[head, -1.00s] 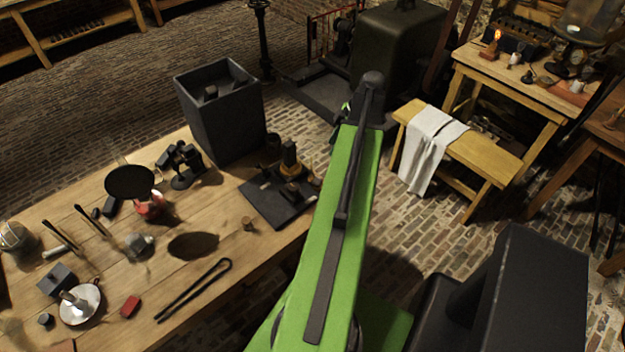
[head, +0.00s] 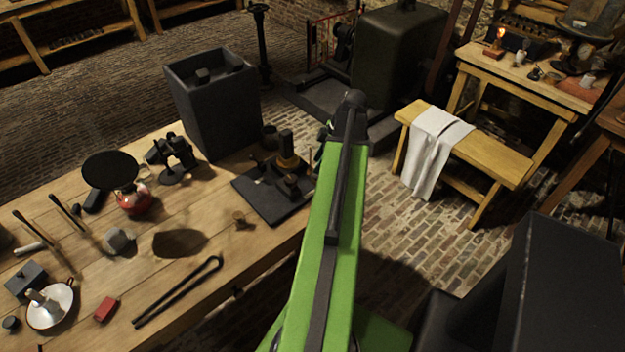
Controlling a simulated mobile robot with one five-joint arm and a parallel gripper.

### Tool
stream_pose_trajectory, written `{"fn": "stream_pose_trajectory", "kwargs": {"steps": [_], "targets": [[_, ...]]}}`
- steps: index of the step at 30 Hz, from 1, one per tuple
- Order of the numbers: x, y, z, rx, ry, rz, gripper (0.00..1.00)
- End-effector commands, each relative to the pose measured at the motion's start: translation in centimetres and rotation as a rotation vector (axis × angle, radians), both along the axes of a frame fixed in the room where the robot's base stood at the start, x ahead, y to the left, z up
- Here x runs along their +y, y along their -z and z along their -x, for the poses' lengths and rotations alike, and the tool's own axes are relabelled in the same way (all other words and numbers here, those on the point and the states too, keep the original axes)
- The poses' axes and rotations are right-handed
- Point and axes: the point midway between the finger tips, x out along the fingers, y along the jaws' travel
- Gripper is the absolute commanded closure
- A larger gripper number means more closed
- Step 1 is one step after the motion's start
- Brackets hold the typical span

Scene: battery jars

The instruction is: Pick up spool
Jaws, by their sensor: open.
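A small brown piece (head: 239,219) stands on the wooden table, left of my green arm and in front of the black board; it may be the spool, but it is too small to be sure. My arm reaches away from the camera to a dark joint at its far end. A small dark and green part of it shows just left of that joint. My gripper's fingers are hidden behind the arm.
The wooden table (head: 205,258) holds a black board (head: 262,202) with a device, a tall dark jar (head: 212,110), a red lamp (head: 135,200), black tongs (head: 180,290) and a red block (head: 106,309). A bench with a white cloth (head: 432,150) stands at right.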

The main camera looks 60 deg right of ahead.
Motion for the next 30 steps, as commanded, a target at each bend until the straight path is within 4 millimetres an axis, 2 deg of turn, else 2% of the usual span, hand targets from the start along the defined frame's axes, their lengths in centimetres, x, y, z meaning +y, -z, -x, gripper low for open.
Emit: {"fn": "stream_pose_trajectory", "kwargs": {"steps": [1, 5, 13, 23, 30], "targets": [[0.3, 1.6, -0.3, 0.0, -0.002, 0.0, 0.59], [0.8, 3.7, -1.1, 0.0, -0.002, 0.0, 0.59], [1.0, 3.6, -1.3, 0.0, 0.0, 0.0, 0.59], [0.9, 3.6, -1.3, 0.0, 0.001, 0.0, 1.0], [0.9, 3.6, -1.3, -0.001, 0.002, 0.001, 1.0]]}}
